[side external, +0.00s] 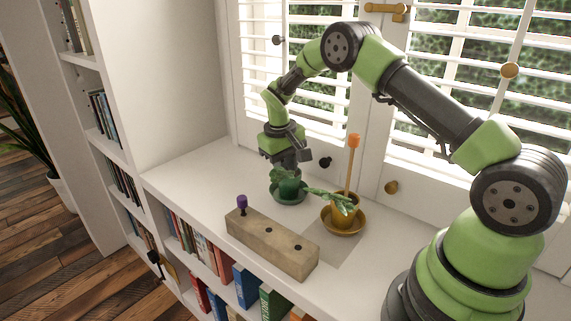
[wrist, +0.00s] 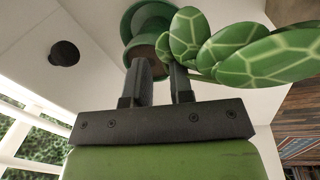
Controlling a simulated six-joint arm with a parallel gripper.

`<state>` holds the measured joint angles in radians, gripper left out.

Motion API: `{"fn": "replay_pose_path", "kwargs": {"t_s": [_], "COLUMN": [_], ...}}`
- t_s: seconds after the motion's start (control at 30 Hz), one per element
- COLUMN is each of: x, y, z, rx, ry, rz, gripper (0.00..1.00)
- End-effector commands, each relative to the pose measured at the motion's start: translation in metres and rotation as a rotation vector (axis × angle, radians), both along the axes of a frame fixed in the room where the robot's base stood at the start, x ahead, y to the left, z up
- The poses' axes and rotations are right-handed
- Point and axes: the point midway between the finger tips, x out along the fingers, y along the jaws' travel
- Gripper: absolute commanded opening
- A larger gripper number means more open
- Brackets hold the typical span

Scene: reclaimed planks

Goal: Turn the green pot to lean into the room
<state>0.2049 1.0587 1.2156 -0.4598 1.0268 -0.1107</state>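The green pot (side external: 289,187) stands in a green saucer (side external: 288,198) on the white sill, left of the yellow pot. Its leafy plant partly shows around my gripper (side external: 287,161), which points down at the pot from above. In the wrist view, the green pot (wrist: 148,22) with brown soil lies at the top, just beyond my fingertips (wrist: 161,66). The two fingers are parted with a narrow gap. I cannot tell whether they touch the pot's rim. Large pale-veined leaves (wrist: 235,48) spread to the right of the pot and pass close to the right finger.
A wooden block (side external: 270,245) with a purple knob (side external: 241,202) lies in front. Shuttered windows stand behind. The sill's left end is clear.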

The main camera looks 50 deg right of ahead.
Motion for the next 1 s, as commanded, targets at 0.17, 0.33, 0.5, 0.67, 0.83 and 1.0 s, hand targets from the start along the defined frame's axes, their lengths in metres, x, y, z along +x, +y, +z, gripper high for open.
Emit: {"fn": "replay_pose_path", "kwargs": {"t_s": [0.17,0.33,0.5,0.67,0.83,1.0], "x": [0.0,0.0,0.001,0.003,0.003,0.003], "y": [0.0,0.0,0.002,0.007,0.012,0.014], "z": [0.0,0.001,0.018,0.051,0.081,0.099], "rx": [0.0,0.0,-0.002,-0.001,0.0,0.0], "ry": [0.0,0.001,-0.003,-0.006,-0.005,-0.006], "rz": [0.0,0.0,0.0,0.001,0.001,0.001], "gripper": [0.38,0.38,0.38,0.38,0.38,0.38]}}
